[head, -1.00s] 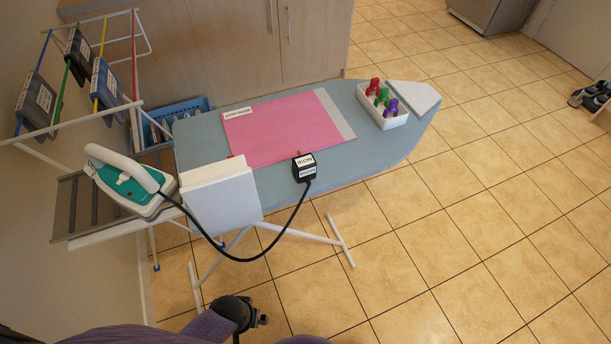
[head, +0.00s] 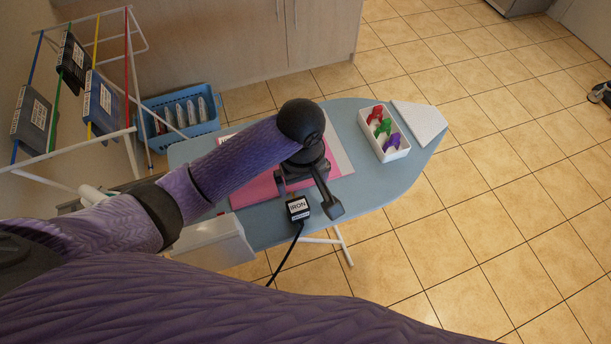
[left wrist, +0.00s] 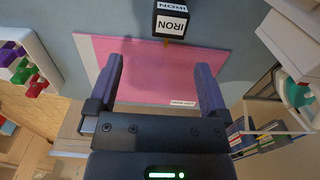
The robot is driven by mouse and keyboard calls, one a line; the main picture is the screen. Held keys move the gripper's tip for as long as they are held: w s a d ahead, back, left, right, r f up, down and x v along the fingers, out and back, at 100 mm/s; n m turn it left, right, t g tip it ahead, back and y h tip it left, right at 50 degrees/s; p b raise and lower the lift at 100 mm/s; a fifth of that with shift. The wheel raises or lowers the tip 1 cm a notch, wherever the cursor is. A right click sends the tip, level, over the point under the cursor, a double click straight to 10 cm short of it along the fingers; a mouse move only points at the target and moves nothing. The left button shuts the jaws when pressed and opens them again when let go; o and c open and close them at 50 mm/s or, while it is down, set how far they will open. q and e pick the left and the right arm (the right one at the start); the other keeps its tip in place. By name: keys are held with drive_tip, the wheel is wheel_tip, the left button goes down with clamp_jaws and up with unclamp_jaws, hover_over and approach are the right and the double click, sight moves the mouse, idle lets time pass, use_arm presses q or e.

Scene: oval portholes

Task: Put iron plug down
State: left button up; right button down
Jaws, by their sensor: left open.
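The black iron plug (head: 298,208), with a white IRON label, is at the near edge of the blue-grey ironing board (head: 375,187), beside the pink cloth (head: 262,190). Its black cable hangs down off the near side. My left gripper (head: 308,196) is open above the board, just beyond the plug, and partly hides the cloth. In the left wrist view, the plug (left wrist: 171,22) is past the open fingers (left wrist: 158,64), apart from them, and nothing is between them. The iron is mostly hidden by my left arm in the head view. My right gripper is not in view.
A white tray (head: 362,115) holds red, green and purple pegs at the board's right. A white box (head: 215,243) stands at the near left. A blue basket (head: 150,103) and a rack (head: 130,60) with labelled dark items are at the back left.

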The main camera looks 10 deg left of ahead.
sight(298, 208)
use_arm(q)
drive_tip(key=f+b, duration=0.1)
drive_tip(key=f, duration=0.1)
drive_tip(key=s+f, duration=0.1)
drive_tip(key=f, duration=0.1)
drive_tip(key=shift+s+a+f+b, duration=0.1)
drive_tip(key=shift+s+f+b, duration=0.1)
drive_tip(key=shift+f+b, duration=0.2)
drive_tip(key=f+b, duration=0.1)
drive_tip(key=f, duration=0.4)
drive_tip(key=shift+s+a+b, duration=0.15)
drive_tip(key=shift+a+b, duration=0.05)
drive_tip(key=shift+b, duration=0.15)
drive_tip(key=shift+r, duration=0.1)
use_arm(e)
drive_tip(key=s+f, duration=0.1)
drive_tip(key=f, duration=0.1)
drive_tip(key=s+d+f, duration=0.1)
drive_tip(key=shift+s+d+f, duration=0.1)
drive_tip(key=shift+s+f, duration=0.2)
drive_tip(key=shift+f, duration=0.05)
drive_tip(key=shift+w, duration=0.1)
